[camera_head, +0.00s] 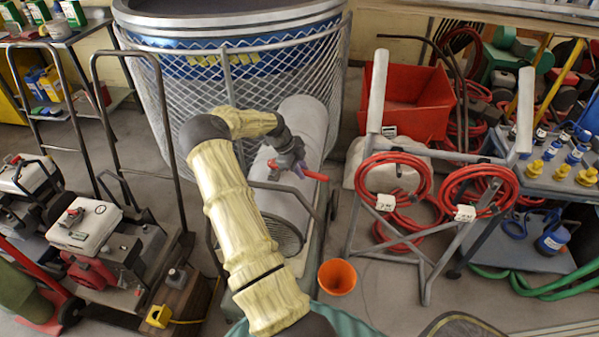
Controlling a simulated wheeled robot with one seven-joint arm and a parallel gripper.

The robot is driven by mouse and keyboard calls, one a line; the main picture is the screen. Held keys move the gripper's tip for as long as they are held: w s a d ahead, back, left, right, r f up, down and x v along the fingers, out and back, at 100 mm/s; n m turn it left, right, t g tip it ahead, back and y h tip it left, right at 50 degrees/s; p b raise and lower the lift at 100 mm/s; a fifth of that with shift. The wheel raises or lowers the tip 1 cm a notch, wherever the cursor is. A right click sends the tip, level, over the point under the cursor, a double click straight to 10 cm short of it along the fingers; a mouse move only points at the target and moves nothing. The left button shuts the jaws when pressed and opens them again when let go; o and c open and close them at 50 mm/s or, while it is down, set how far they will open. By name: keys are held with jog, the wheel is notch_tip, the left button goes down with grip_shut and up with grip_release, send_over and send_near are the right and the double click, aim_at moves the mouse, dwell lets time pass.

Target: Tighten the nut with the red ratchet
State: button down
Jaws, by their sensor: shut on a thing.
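My gripper (288,162) is at the end of my yellow-sleeved arm, in the middle of the head view. It is shut on the red ratchet (314,175), whose red handle sticks out to the right and slightly down. The ratchet is in front of a pale grey cylinder (308,118) on a wheeled frame. I cannot tell whether the ratchet's head touches anything. The nut cannot be made out; my gripper and arm cover part of that area.
A large blue tank in a wire cage (270,60) stands behind. An orange bucket (337,277) is on the floor. A rack with red hoses (395,170) stands right, and machines on a cart (100,235) stand left. Some floor near the bucket is clear.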

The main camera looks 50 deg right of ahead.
jog(key=d+n, duration=0.1)
jog(key=w+d+n+t+b, duration=0.1)
jog(key=d+n+h, duration=0.1)
jog(key=n, duration=0.1)
jog(key=shift+w+d+t+b, duration=0.25)
jog(key=shift+w+t+b, duration=0.05)
jog(key=c, duration=1.9)
grip_release()
grip_shut()
jog(key=a+m+p, duration=0.1)
jog(key=s+a+m+g+p, duration=0.1)
jog(key=a+m, duration=0.1)
jog(key=shift+s+a+r+m+y, duration=0.1)
jog(key=shift+s+r+m+y, duration=0.1)
jog(key=shift+m+y, duration=0.15)
jog(key=shift+s+a+f+g, duration=0.15)
jog(key=shift+g, duration=0.15)
